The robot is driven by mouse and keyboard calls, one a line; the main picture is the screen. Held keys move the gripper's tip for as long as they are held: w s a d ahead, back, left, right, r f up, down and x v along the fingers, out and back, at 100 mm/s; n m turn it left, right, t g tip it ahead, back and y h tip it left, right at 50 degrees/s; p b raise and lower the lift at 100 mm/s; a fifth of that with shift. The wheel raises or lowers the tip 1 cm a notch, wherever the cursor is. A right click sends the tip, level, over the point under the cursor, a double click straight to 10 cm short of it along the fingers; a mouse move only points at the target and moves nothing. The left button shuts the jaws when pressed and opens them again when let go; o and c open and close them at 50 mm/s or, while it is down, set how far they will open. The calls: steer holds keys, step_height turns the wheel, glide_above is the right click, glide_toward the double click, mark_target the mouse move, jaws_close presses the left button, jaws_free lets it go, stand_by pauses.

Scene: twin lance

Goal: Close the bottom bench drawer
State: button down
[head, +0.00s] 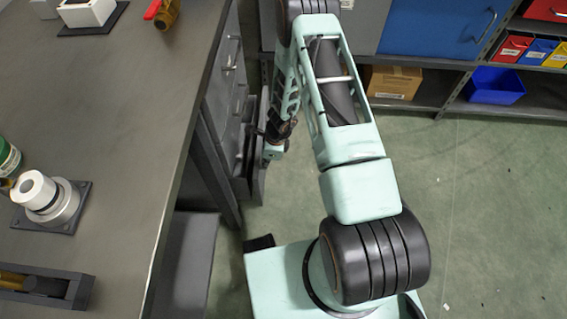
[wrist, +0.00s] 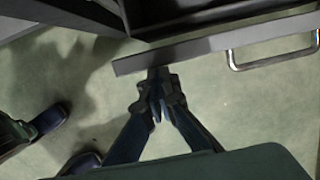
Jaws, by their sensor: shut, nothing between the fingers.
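The bottom bench drawer stands pulled out from the drawer stack (head: 226,85) under the workbench. Its front panel (head: 261,178) shows low beside my arm in the head view, partly hidden. In the wrist view the drawer front (wrist: 210,45) runs as a slanted grey edge, with a metal handle (wrist: 272,58) on its outer face to the right. The dark drawer inside (wrist: 175,12) lies behind it. My gripper (wrist: 158,76) is shut and empty. Its fingertips are at the outer side of the front, near its left end and away from the handle; I cannot tell whether they touch.
The workbench top (head: 110,130) is on the left, with a white fixture (head: 50,200) on it. Shelving with a blue bin (head: 495,85) and a cardboard box (head: 393,82) stands at the back. Green floor (head: 480,200) is open to the right.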

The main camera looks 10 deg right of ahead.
steer(key=shift+w+a+p, duration=0.15)
steer(key=shift+w+a, duration=0.1)
steer(key=shift+a, duration=0.55)
steer(key=shift+w+a+p, duration=0.1)
steer(key=shift+w+a, duration=0.1)
steer(key=shift+a, duration=0.55)
steer(key=shift+w+a+p, duration=0.15)
steer(key=shift+w+a, duration=0.1)
steer(key=shift+a, duration=0.55)
